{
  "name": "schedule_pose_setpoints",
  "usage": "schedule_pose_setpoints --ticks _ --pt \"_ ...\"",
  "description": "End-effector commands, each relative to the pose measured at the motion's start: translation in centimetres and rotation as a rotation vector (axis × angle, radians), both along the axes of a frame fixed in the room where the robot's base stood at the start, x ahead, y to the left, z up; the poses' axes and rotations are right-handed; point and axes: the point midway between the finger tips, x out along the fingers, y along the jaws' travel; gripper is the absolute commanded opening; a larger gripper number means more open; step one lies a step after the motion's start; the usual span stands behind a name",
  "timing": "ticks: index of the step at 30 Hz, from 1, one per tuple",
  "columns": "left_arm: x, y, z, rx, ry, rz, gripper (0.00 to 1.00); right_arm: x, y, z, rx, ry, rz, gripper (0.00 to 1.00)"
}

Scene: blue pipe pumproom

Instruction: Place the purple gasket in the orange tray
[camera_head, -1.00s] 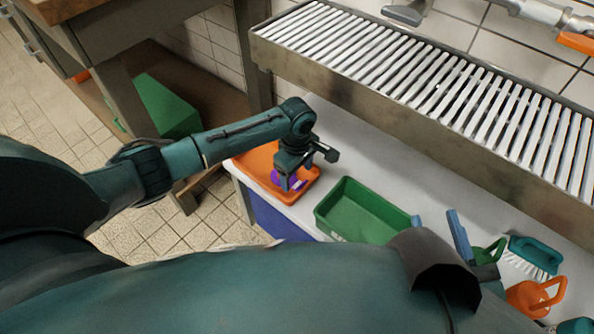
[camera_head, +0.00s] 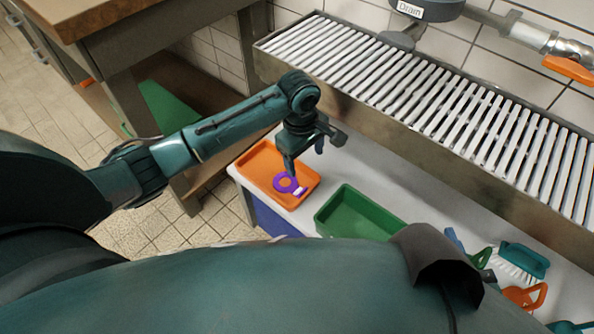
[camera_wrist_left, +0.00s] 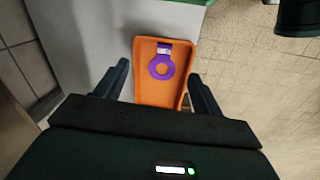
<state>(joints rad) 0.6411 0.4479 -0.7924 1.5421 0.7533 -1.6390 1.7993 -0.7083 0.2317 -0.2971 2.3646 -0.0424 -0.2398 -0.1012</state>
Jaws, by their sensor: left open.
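The purple gasket (camera_head: 288,184) is a flat ring with a tab that carries a white label. It lies inside the orange tray (camera_head: 262,160), near the tray's right end in the head view. The left wrist view also shows the gasket (camera_wrist_left: 162,68) on the floor of the orange tray (camera_wrist_left: 158,97), with its tab toward the top. My left gripper (camera_head: 304,162) is above the tray and apart from the gasket. In the left wrist view its two fingers (camera_wrist_left: 160,85) are spread wide with nothing between them. My right gripper cannot be made out.
A green tray (camera_head: 358,212) stands right of the orange tray on the white surface. A slatted metal rack (camera_head: 430,95) runs above and behind. A teal brush (camera_head: 522,262) and an orange item (camera_head: 524,297) are at the far right.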

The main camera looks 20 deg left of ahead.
Motion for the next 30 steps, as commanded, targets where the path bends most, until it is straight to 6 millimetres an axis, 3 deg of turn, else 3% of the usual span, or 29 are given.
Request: schedule_pose_setpoints --ticks 3,6,9,13,17,21,25,30 --pt "-2.4 -3.6 -2.8 -0.105 -0.122 -0.223 0.68 0.0 0.0 0.0 0.000 0.000 0.000 0.36" --pt "-4.2 -6.5 -3.7 -0.180 -0.296 -0.424 0.68 0.0 0.0 0.0 0.000 0.000 0.000 0.36" --pt "-6.0 -8.6 -3.6 -0.208 -0.493 -0.600 0.68 0.0 0.0 0.0 0.000 -0.001 0.000 0.36" --pt "-8.3 -9.8 -2.0 -0.162 -0.762 -0.787 0.68 0.0 0.0 0.0 0.001 -0.001 0.000 0.36" --pt "-10.6 -9.3 0.7 -0.005 -1.020 -0.940 0.68 0.0 0.0 0.0 0.001 -0.001 0.000 0.36" --pt "-13.0 -7.4 4.4 0.261 -1.230 -1.074 0.68 0.0 0.0 0.0 0.001 -0.001 0.000 0.36" --pt "-14.8 -5.5 7.4 0.506 -1.331 -1.169 0.68 0.0 0.0 0.0 0.001 -0.001 0.000 0.36" --pt "-16.0 -4.3 9.5 0.687 -1.374 -1.235 0.68 0.0 0.0 0.0 0.001 -0.001 0.000 0.36"
